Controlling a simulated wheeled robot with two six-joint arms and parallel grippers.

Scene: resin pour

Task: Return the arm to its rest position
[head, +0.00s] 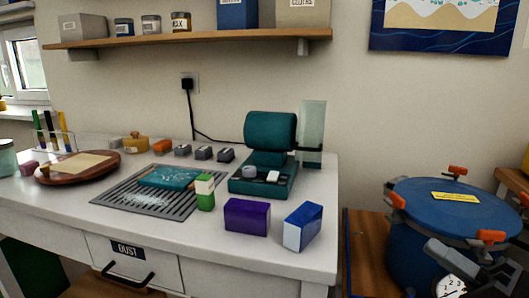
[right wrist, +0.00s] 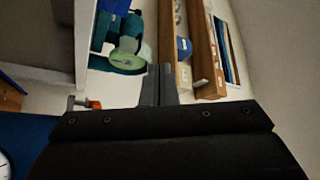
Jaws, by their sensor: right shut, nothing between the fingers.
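My right gripper (head: 500,269) is at the lower right of the head view, in front of the blue pressure pot (head: 438,208) with orange clamps. In the right wrist view its two grey fingers (right wrist: 161,86) stand together, shut, with nothing between them. The pot's blue edge and white gauge show at the lower left of that view. I cannot tell how far the gripper is from the pot. My left gripper is not in view.
The white bench (head: 160,232) holds a teal machine (head: 268,150), a slotted grey mat (head: 125,197), a purple block (head: 246,217), a blue-and-white block (head: 302,227) and a green-and-white block (head: 205,192). A wooden shelf (head: 200,40) runs above. The pot's orange clamps stick out around its lid.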

